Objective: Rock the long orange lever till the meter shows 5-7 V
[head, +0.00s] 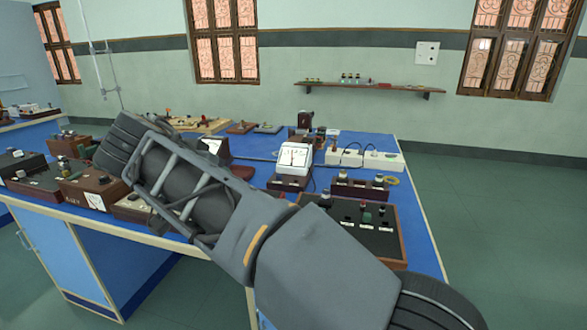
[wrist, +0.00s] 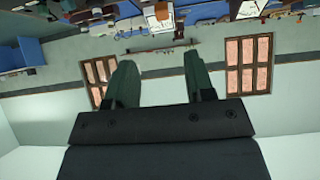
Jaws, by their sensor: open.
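I cannot make out the long orange lever for certain in either view. A small orange patch (wrist: 161,11) shows at the top of the wrist view, too small to name. A white meter (head: 294,158) with a pale dial stands mid-bench in the head view; its reading is too small to read. Another white dial (head: 212,146) shows partly behind my arm. My gripper (wrist: 158,62) is open and empty in the wrist view, its two dark fingers apart with wall and windows behind them. In the head view my arm hides its fingers.
The blue bench (head: 425,230) carries several wooden boxes, a black control panel (head: 350,226) at front right and a white socket strip (head: 365,158). My arm crosses above the bench and hides its middle left. A wall shelf (head: 370,88) hangs behind. The floor at right is clear.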

